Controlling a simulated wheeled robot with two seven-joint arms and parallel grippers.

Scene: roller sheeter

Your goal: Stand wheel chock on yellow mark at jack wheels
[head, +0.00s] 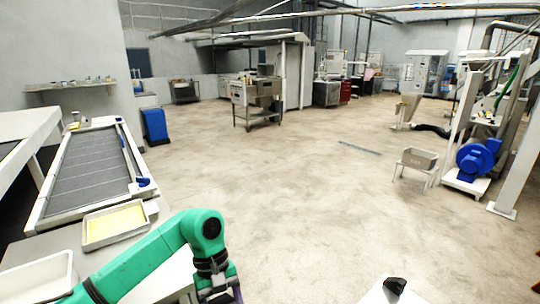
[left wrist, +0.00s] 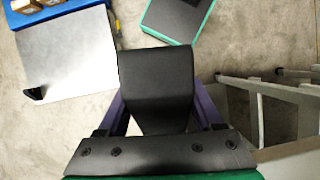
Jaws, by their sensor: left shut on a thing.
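My left gripper (head: 220,296) hangs at the bottom of the head view, its fingertips cut off by the frame edge. In the left wrist view its purple fingers (left wrist: 160,118) are shut on a black block with a sloped face, which I take to be the wheel chock (left wrist: 156,75). The chock is held above the concrete floor. A small dark and yellowish patch (left wrist: 116,24) lies on the floor beyond it; I cannot tell whether it is the yellow mark. No jack wheels can be made out. My right gripper is not in view.
In the left wrist view a grey plate (left wrist: 68,55) lies beside a blue platform (left wrist: 60,12) bearing boxes. Grey metal framework (left wrist: 275,90) stands at the right. The roller sheeter's conveyor (head: 90,165) and a yellow-filled tray (head: 115,222) are at the left.

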